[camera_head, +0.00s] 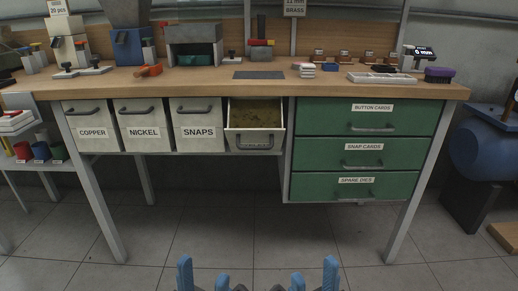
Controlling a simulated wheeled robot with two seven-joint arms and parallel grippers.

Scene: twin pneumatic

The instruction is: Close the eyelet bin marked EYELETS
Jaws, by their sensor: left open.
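The fourth bin (255,129) in the row under the bench top stands open, its front jutting out towards me. Its inside shows brownish contents. Its front has a grey handle, and the label there is too small and covered to read. My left gripper (204,277) is at the bottom edge, with blue fingers spread apart and nothing between them. My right gripper (314,277) is beside it, also with blue fingers apart and empty. Both are well below the bin in the picture and touch nothing visible.
Closed white bins marked COPPER (92,132), NICKEL (143,132) and SNAPS (199,132) are left of the open bin. A closed green drawer unit (320,155) is to its right. The bench top (220,83) holds tools. The floor (240,215) in front is clear.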

